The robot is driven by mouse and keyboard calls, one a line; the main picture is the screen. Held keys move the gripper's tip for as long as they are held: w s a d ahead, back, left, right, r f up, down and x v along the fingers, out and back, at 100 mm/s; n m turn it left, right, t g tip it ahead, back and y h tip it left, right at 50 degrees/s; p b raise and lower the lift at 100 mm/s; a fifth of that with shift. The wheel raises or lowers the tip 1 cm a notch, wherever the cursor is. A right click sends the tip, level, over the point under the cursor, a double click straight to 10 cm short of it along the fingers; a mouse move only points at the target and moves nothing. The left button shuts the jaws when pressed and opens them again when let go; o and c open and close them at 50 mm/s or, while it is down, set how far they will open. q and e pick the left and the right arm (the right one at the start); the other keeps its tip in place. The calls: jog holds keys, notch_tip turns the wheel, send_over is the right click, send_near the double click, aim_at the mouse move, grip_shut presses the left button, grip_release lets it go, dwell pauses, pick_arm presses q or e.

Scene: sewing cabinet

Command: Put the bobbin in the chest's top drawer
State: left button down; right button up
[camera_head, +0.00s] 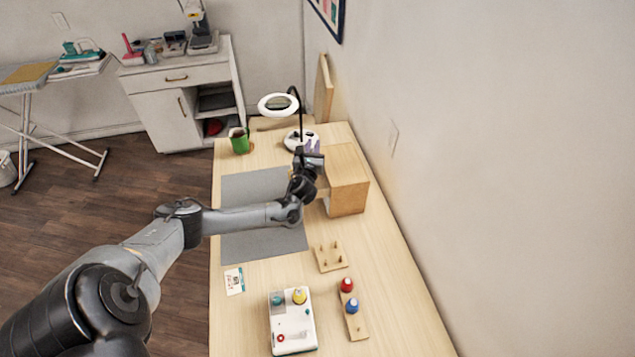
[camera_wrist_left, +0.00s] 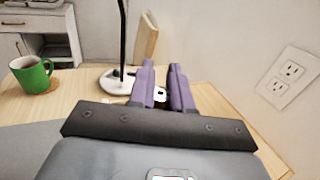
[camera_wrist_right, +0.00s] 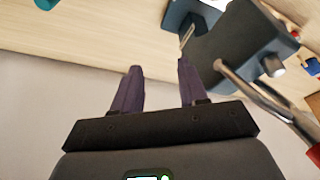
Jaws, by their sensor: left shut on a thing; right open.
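The wooden chest (camera_head: 348,192) stands on the table by the wall. A pale wooden part (camera_head: 323,183) juts from its left side and looks like a pulled-out drawer, partly hidden by my left arm. My left gripper (camera_head: 310,148) is beside the chest's upper left part, its purple fingers (camera_wrist_left: 167,92) pointing toward the lamp. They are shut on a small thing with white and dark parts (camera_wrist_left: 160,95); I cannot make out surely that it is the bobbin. My right gripper (camera_wrist_right: 155,88) shows only in the right wrist view, open and empty.
A ring lamp (camera_head: 301,139) and a green mug (camera_head: 239,141) stand beyond the grey mat (camera_head: 262,243). A peg board (camera_head: 330,258), thread spools (camera_head: 347,285) and a white machine (camera_head: 292,322) stand nearer. A dark object with metal rods (camera_wrist_right: 232,48) is close to the right gripper.

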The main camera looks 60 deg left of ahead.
pick_arm(q)
notch_tip(320, 180, down, 2)
jog(key=shift+f+b, duration=0.15)
jog(key=shift+b, duration=0.75)
pick_arm(e)
notch_tip(320, 180, down, 3)
jog(key=shift+a+r, duration=0.1)
pick_arm(q)
jog(key=c, duration=1)
grip_release()
jog(key=shift+d, duration=0.1)
pick_arm(e)
jog(key=shift+r, duration=0.1)
pick_arm(q)
jog(key=p+v, duration=0.2)
jog(key=v, duration=0.8)
jog(key=shift+s+d, duration=0.2)
jog(key=shift+s, duration=0.1)
pick_arm(e)
notch_tip(320, 180, up, 2)
jog(key=shift+r, duration=0.1)
pick_arm(q)
jog(key=shift+d, duration=0.1)
